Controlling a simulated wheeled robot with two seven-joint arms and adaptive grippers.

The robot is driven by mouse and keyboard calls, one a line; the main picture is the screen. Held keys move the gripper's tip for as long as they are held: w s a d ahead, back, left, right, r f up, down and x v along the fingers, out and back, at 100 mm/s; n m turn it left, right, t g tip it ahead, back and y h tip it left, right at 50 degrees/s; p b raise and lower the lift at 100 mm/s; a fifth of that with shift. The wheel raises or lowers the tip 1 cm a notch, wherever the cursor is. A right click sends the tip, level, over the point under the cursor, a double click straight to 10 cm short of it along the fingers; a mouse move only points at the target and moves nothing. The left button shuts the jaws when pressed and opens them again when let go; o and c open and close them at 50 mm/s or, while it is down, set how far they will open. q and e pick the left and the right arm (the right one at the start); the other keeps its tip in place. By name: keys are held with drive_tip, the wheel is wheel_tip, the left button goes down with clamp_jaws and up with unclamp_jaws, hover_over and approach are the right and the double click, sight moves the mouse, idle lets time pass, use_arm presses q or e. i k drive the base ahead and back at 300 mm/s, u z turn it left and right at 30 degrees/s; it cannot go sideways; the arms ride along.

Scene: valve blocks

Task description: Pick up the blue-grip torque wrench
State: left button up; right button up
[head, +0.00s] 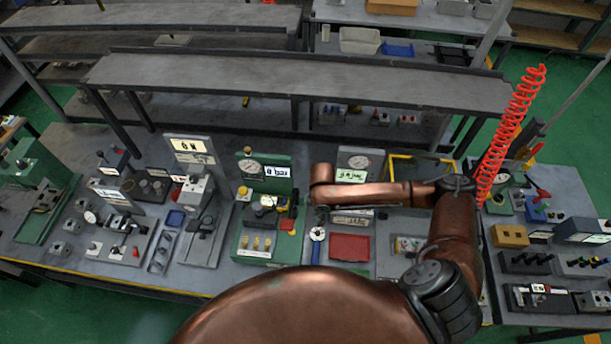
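A slim tool with a round pale head and a blue lower part (316,249) lies upright in the picture on the bench, between the green block and the red tray. It looks like the blue-grip torque wrench, but it is small in view. My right arm comes in from the right, and its copper wrist ends just above the tool's head in the picture. Small dark parts below this wrist may be my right gripper (321,213). Its fingers cannot be made out, nor whether they touch anything. My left gripper is not in view.
A red tray (349,248) lies right of the tool. A green gauge block (264,172) and green fixture (242,240) stand left. A red coiled hose (507,135) hangs at the right. A grey shelf (300,84) spans behind the bench. Other fixtures crowd both sides.

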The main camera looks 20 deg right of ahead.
sight(315, 257)
drive_tip(key=k, duration=2)
